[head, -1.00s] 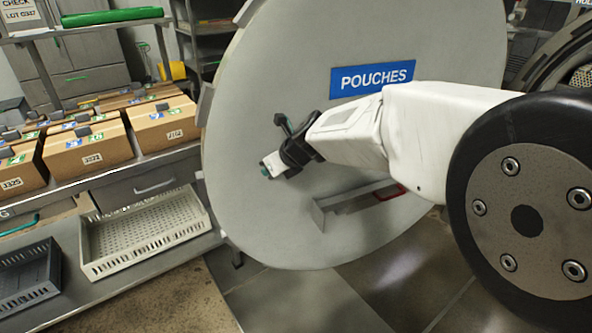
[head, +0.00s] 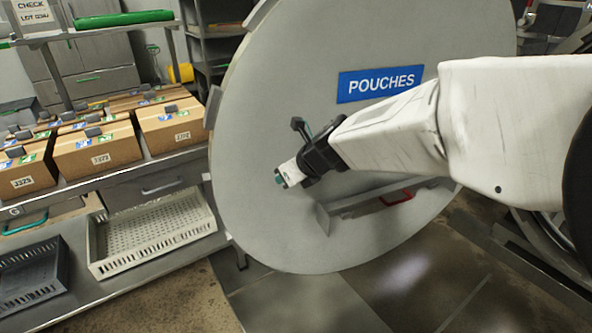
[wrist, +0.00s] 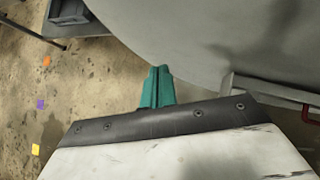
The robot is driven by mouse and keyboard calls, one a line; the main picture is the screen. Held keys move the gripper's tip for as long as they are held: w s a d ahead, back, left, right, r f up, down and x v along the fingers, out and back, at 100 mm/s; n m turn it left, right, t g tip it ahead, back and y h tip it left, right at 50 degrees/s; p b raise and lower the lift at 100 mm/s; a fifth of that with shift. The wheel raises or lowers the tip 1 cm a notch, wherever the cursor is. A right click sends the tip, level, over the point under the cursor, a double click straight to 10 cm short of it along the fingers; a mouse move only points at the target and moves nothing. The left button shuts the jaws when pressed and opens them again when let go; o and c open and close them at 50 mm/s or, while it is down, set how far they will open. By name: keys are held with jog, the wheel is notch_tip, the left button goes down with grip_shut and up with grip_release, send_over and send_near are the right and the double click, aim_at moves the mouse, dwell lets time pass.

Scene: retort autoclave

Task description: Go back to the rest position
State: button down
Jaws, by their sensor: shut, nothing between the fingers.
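My gripper (head: 279,180) is at the end of my white arm, in front of the big round grey door with the blue POUCHES sign (head: 380,83). In the wrist view its teal fingers (wrist: 157,84) are together with nothing between them. The round door (head: 285,95) stands open and fills the middle of the head view; its lower edge also shows in the wrist view (wrist: 190,45). I cannot tell the exact gap between gripper and door.
A bracket with a red handle (head: 397,198) sits low on the door. At left, cardboard boxes (head: 97,148) stand on a bench, with a white crate (head: 150,235) and a dark crate (head: 30,275) below. Bare floor (wrist: 85,90) lies under the gripper.

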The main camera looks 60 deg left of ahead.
jog(key=s+d+r, duration=0.1)
jog(key=d+r, duration=0.3)
jog(key=r, duration=0.1)
jog(key=shift+d, duration=0.4)
jog(key=shift+s, duration=0.1)
jog(key=s+d+f+n+g+h, duration=0.1)
jog(key=s+d+f+n+h, duration=0.25)
jog(key=d+n, duration=0.4)
jog(key=w+d+r+n+h, duration=0.1)
jog(key=w+d+r+n, duration=0.2)
jog(key=d, duration=1)
jog(key=w+d+r+n+t+h, duration=0.1)
jog(key=w+d+n, duration=0.25)
jog(key=d, duration=0.85)
jog(key=w+d+r+n+h, duration=0.1)
jog(key=w+d+r+n, duration=0.25)
jog(key=d, duration=0.95)
jog(key=s+d+t, duration=0.1)
jog(key=s+d, duration=0.2)
jog(key=d, duration=0.6)
jog(key=s+d+r+m+t+h, duration=0.1)
jog(key=s+d, duration=0.2)
jog(key=d, duration=0.6)
jog(key=s+d+m+t+h, duration=0.1)
jog(key=s+d, duration=0.2)
jog(key=d, duration=0.6)
jog(key=shift+d+r, duration=0.35)
jog(key=shift+r, duration=0.05)
